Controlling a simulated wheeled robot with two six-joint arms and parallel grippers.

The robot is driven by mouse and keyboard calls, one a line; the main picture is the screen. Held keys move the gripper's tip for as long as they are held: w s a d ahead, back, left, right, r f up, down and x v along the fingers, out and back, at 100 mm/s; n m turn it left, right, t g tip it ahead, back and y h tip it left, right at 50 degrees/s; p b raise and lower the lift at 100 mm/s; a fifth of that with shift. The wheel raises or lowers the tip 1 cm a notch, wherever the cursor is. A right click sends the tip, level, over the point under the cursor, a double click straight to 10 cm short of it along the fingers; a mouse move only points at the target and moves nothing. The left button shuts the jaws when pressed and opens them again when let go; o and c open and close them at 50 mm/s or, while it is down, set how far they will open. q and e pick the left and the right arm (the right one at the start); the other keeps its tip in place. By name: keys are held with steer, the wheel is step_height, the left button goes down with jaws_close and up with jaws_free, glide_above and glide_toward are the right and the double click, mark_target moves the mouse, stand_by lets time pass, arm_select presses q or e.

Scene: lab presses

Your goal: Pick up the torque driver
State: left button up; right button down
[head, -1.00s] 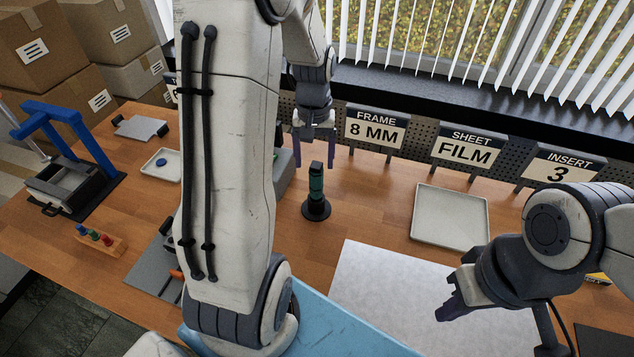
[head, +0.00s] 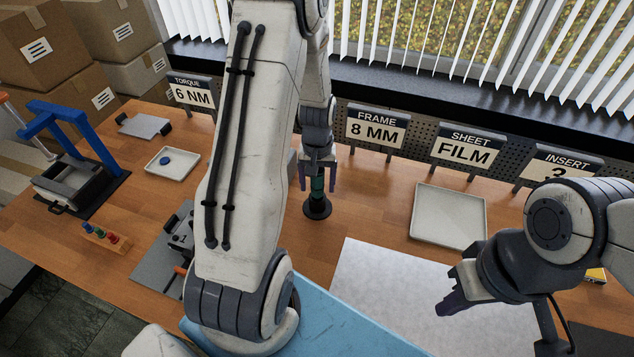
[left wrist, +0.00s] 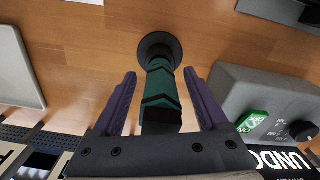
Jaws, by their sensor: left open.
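The torque driver (head: 317,184), green and black, stands upright in a round black base (head: 317,208) on the wooden table. It also shows in the left wrist view (left wrist: 160,92), with its black end toward the camera. My left gripper (head: 319,180) is open, with its purple fingers on either side of the driver. In the left wrist view the fingers (left wrist: 162,80) flank the handle with a gap on both sides. My right gripper (head: 447,290) hangs over the white sheet at the right, empty as far as I see; its finger gap is unclear.
A pale tray (head: 449,217) lies to the right. Signs such as FRAME 8 MM (head: 376,127) line the back. A blue press frame (head: 75,140) stands at left.

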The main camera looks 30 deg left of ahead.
arm_select(q)
jaws_close()
steer(key=shift+r, duration=0.1)
